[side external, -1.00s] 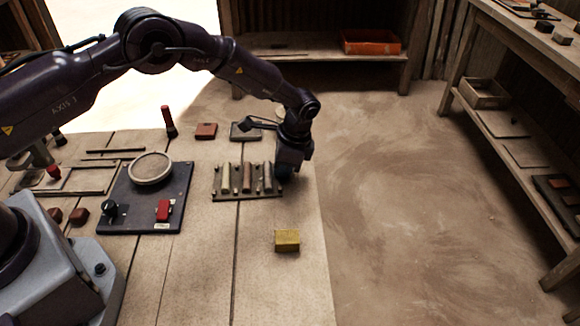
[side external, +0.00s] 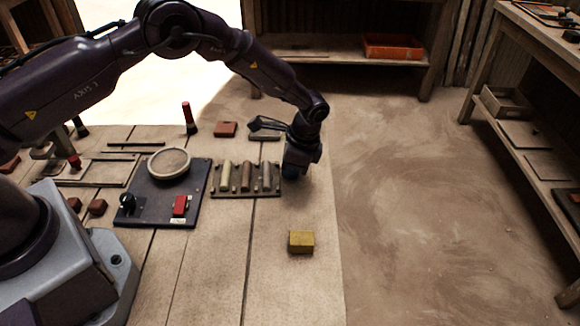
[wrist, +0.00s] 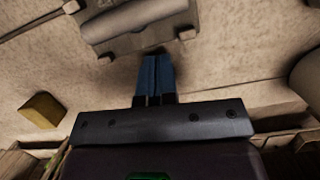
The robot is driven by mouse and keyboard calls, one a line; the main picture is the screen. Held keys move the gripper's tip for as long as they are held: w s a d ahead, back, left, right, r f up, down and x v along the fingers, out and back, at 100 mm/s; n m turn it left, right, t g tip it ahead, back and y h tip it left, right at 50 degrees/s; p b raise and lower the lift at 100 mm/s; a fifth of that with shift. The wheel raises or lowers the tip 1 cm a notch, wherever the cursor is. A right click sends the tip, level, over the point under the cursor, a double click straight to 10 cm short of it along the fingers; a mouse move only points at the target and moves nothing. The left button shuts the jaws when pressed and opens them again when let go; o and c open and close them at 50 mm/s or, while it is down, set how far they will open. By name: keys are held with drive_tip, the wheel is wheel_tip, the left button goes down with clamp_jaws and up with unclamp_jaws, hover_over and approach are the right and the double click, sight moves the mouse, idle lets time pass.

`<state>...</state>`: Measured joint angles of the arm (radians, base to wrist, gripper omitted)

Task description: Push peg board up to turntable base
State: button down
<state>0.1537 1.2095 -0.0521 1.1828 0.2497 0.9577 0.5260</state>
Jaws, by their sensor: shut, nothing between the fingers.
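The peg board (side external: 232,193), a dark flat board with several upright-looking pale and brown rollers lying across it, rests on the table. The turntable base (side external: 152,208), a dark square plate with a round pale disc, a black knob and a red switch, lies just left of it. Their facing edges are very close; I cannot tell whether they touch. My gripper (side external: 291,173) is low at the board's right end, shut and empty. In the wrist view the blue fingers (wrist: 156,77) are together, with their tips by the edge of the peg board (wrist: 125,47).
A yellow block (side external: 301,242) lies in front of the gripper, near the table's right edge. A red-brown block (side external: 226,129) and a red-topped upright tool (side external: 189,118) stand behind. The table front is mostly clear.

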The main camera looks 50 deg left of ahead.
sight(257, 189)
drive_tip(key=shift+w+d, duration=0.6)
drive_tip(key=shift+d, duration=0.1)
drive_tip(key=s+a+v, duration=0.1)
drive_tip(key=a+v, duration=0.1)
drive_tip(key=v, duration=1.3)
drive_tip(key=s+a+m+t+h, duration=0.1)
drive_tip(key=s+a+t+h, duration=0.25)
drive_tip(key=s+a, duration=1.25)
drive_tip(key=shift+g, duration=0.25)
drive_tip(key=f, duration=0.3)
drive_tip(key=s+d+f, duration=0.1)
drive_tip(key=f, duration=0.3)
drive_tip(key=s+d+f, duration=0.1)
drive_tip(key=f, duration=0.3)
drive_tip(key=shift+d+f, duration=0.15)
drive_tip(key=shift+d, duration=0.05)
drive_tip(key=shift+f, duration=0.3)
drive_tip(key=shift+w+d, duration=0.2)
drive_tip(key=shift+d, duration=0.05)
drive_tip(key=w+d, duration=0.2)
drive_tip(key=d, duration=0.1)
drive_tip(key=w+d, duration=0.2)
drive_tip(key=d, duration=0.1)
drive_tip(key=w+d, duration=0.2)
drive_tip(key=d, duration=0.1)
drive_tip(key=shift+w+d+f, duration=0.2)
drive_tip(key=shift+f, duration=0.65)
